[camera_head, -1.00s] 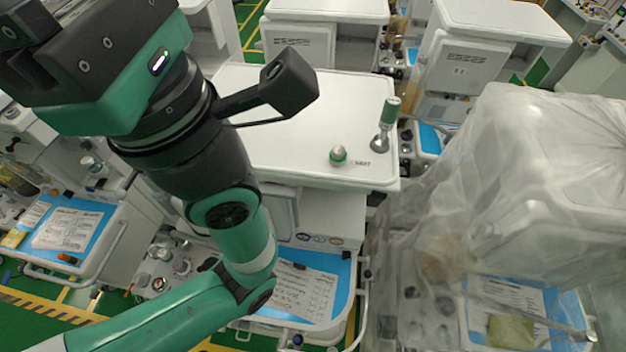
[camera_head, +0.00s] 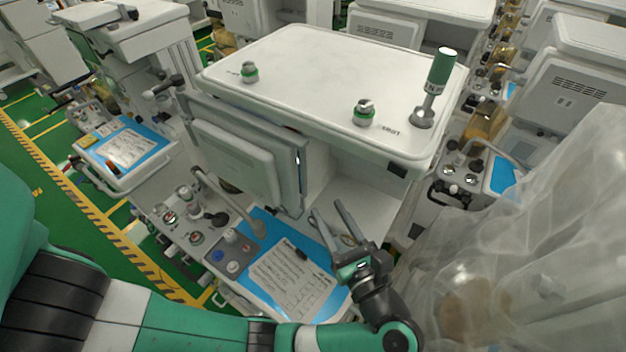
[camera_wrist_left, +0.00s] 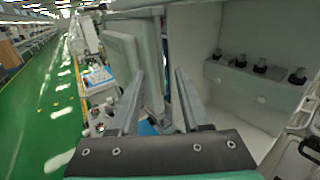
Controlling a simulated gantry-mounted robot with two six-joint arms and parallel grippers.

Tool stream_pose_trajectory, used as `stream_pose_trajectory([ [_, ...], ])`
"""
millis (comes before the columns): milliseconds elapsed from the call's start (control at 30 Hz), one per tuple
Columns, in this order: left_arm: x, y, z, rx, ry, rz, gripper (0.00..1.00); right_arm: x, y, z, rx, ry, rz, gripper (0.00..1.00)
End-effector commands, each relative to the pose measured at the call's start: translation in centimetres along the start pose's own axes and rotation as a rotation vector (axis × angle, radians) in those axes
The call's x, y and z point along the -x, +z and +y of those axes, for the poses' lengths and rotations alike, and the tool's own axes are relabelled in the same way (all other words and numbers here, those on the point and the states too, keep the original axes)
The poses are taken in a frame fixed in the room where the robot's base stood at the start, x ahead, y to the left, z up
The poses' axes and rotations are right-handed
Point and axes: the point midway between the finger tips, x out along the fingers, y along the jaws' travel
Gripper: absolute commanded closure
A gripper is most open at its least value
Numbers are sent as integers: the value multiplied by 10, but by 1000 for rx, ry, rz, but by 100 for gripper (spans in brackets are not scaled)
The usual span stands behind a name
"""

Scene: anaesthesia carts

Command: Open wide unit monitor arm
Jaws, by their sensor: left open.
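The wide unit is the white cart with the broad flat top (camera_head: 320,85) in the middle of the head view. Its grey monitor panel (camera_head: 238,162) hangs on the front left, angled out from the body, with a white recess (camera_head: 352,205) open to its right. The panel also shows in the left wrist view (camera_wrist_left: 118,58). My left gripper (camera_head: 327,208) is open and empty, just right of and below the panel's right edge. In the left wrist view, the panel's edge appears between the spread fingertips (camera_wrist_left: 159,74). I cannot tell whether they touch it. My right gripper is out of view.
Below the panel is a blue work surface (camera_head: 262,232) with a paper sheet (camera_head: 290,282), and knobs stand to its left. A green-handled post (camera_head: 436,85) rises from the top. A plastic-draped cart (camera_head: 550,230) crowds the right. Green floor (camera_head: 70,235) is clear at left.

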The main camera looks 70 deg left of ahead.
Motion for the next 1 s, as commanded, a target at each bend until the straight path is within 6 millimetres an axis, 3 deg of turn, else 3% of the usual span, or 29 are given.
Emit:
stream_pose_trajectory([
  [167,-25,4,1,-2,5,-1,53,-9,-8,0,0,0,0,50],
  [400,-80,5,2,-1,7,-1,53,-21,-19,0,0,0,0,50],
  [533,-102,4,1,-1,6,-1,53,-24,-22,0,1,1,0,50],
  [700,-114,2,0,2,2,0,53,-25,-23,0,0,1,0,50],
  [933,-114,2,0,2,0,-1,53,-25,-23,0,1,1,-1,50],
  [1000,-114,2,0,2,1,-1,66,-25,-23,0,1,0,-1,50],
])
